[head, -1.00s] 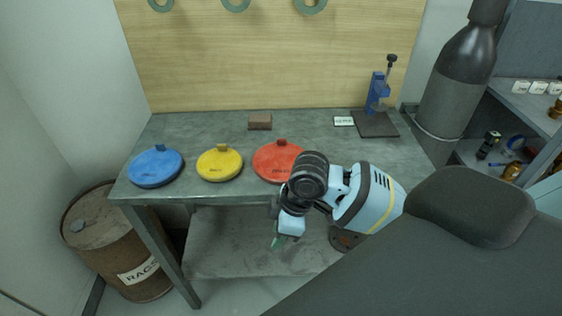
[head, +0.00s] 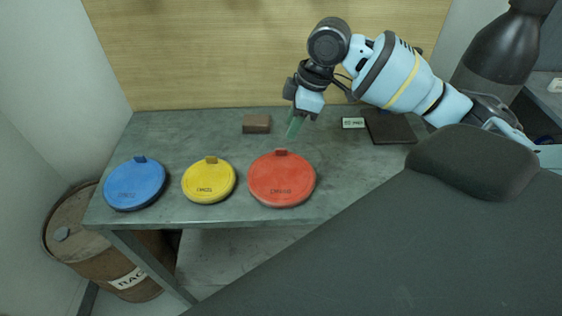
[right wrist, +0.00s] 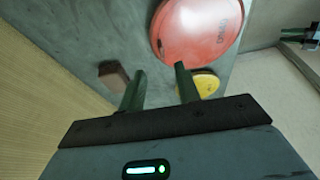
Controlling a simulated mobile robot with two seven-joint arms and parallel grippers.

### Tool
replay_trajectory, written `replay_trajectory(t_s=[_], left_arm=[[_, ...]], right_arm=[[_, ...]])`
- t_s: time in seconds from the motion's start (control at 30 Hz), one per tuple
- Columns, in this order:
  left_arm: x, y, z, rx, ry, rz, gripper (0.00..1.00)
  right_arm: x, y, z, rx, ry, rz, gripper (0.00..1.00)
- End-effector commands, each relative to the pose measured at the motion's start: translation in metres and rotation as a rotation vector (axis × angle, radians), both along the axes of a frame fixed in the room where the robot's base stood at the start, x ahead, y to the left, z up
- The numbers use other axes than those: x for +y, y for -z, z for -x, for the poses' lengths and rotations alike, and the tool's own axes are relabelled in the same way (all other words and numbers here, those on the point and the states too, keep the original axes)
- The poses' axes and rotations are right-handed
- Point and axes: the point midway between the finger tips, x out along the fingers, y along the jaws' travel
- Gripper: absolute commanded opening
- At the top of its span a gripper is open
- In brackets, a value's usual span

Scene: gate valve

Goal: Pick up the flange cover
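Three round flange covers with small tab handles lie on the table: a blue one (head: 135,184), a yellow one (head: 209,181) and a red one (head: 282,180). My right gripper (head: 294,130) is in the air above the table, just behind the red cover's handle (head: 281,152), fingers pointing down. In the right wrist view its green fingers (right wrist: 160,82) are apart with nothing between them. There the red cover (right wrist: 197,30) is beyond the fingertips, and the yellow cover (right wrist: 205,84) is partly hidden by a finger.
The grey table (head: 190,135) has a brown block (head: 256,123), a small white label (head: 353,123) and a dark plate (head: 390,127) towards the back. A rusty barrel (head: 75,225) stands at the left. Bare table lies between the block and covers.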

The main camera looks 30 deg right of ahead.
Motion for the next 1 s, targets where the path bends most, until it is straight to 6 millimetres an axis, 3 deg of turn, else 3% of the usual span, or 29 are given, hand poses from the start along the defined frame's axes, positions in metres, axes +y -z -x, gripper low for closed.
replay_trajectory(t_s=[0.17, 0.43, 0.67, 1.0], left_arm=[[0.002, 0.002, 0.004, 0.009, 0.006, -0.007, 0.36], [0.005, 0.007, 0.010, 0.022, 0.011, -0.012, 0.36], [0.004, 0.006, 0.008, 0.019, 0.011, -0.012, 0.36], [0.002, 0.007, 0.008, 0.019, 0.005, -0.006, 0.36]], right_arm=[[0.000, 0.001, 0.000, 0.000, 0.000, 0.000, 0.33], [0.006, 0.024, -0.004, 0.004, 0.000, 0.000, 0.33], [0.007, 0.028, -0.005, 0.001, 0.001, 0.001, 0.33], [0.016, 0.068, -0.012, 0.003, -0.001, 0.001, 0.33]])
